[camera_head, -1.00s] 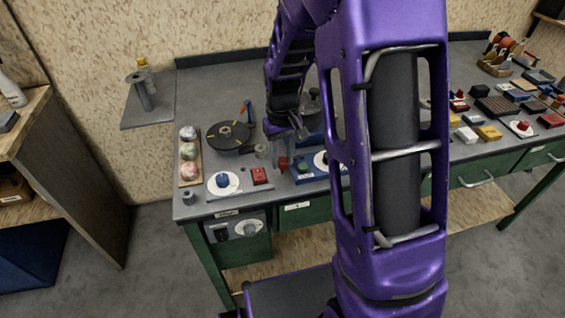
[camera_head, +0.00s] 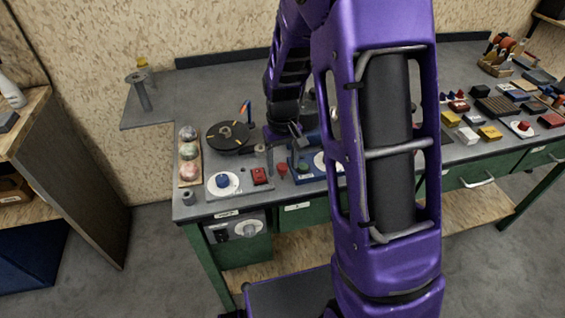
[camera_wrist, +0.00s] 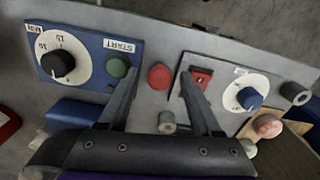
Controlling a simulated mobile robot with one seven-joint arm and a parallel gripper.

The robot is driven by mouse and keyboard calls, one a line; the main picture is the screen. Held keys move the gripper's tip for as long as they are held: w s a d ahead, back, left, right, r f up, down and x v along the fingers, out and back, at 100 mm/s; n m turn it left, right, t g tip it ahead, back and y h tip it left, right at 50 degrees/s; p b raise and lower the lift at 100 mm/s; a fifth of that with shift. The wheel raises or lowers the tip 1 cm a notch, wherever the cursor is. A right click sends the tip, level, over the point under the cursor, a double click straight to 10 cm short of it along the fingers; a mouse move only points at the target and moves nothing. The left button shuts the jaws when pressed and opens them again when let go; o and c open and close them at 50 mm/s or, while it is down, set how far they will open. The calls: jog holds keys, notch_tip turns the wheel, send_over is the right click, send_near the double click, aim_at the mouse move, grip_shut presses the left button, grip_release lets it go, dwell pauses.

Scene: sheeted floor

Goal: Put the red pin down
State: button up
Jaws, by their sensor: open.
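The red pin (camera_head: 282,169) stands on the grey bench top, just left of the blue START panel (camera_head: 308,170). In the wrist view the red pin (camera_wrist: 160,76) shows from above as a round red top. My gripper (camera_wrist: 159,73) is open, with one finger on either side of the pin in that view and a visible gap to each. The fingers look to be above the pin; their exact height is hard to tell. In the head view the fingers are hard to make out beside the arm.
A red switch (camera_wrist: 201,79) and a white dial with a blue knob (camera_wrist: 249,98) lie to one side of the pin. A black-knobbed dial (camera_wrist: 58,64) and green button (camera_wrist: 117,67) are on the other. A grey cylinder (camera_wrist: 167,122) stands close by.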

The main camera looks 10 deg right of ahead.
aim_at(282, 165)
notch_tip(282, 165, up, 12)
jog(key=shift+r+p, duration=0.15)
jog(key=shift+p, duration=0.3)
